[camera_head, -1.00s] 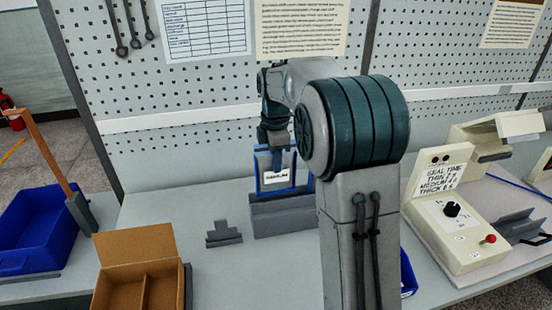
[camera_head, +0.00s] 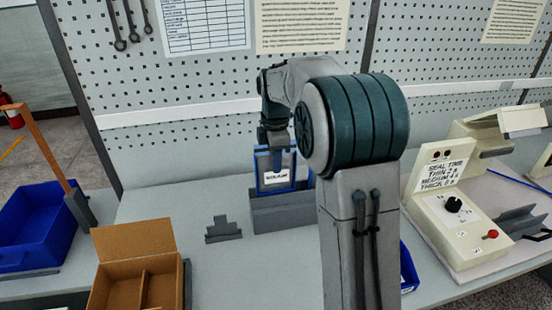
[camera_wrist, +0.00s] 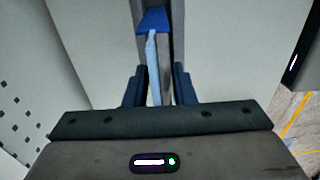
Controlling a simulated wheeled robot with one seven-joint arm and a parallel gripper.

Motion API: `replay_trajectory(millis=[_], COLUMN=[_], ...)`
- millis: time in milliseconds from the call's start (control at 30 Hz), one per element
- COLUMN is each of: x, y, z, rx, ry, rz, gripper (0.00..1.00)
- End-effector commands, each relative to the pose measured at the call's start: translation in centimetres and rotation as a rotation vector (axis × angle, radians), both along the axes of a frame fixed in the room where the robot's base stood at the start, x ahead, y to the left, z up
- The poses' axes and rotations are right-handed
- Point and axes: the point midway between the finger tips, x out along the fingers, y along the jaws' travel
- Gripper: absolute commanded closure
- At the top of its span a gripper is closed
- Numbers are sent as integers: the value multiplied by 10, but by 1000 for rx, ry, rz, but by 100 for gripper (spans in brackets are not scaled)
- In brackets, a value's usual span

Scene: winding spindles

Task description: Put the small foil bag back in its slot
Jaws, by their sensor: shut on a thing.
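My gripper (camera_head: 276,150) points down over a grey slotted rack (camera_head: 285,213) at the back of the bench. In the wrist view, its two dark blue fingers (camera_wrist: 156,86) are either side of a thin, pale blue bag edge (camera_wrist: 152,50), which I take to be the foil bag. In the head view a blue-edged face with a white label (camera_head: 276,177) shows under the gripper at the rack; the label is too small to read surely. The bag's lower end is hidden, so I cannot tell how deep it sits. A blue patch (camera_wrist: 153,20) lies beyond it between grey walls.
A small grey stepped block (camera_head: 223,230) stands left of the rack. An open cardboard box (camera_head: 133,240) is at front left, with a blue bin (camera_head: 35,225) beyond it. A cream sealing machine (camera_head: 455,220) stands at right. A pegboard (camera_head: 200,150) closes off the back.

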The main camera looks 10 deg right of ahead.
Motion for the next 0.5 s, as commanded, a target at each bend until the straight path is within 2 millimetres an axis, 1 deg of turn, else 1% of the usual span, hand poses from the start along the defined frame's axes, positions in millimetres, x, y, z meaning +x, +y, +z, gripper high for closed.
replay_trajectory(millis=[500], x=[0], y=[0], z=[-14], rx=[0], ry=[1], rz=[0], gripper=[100])
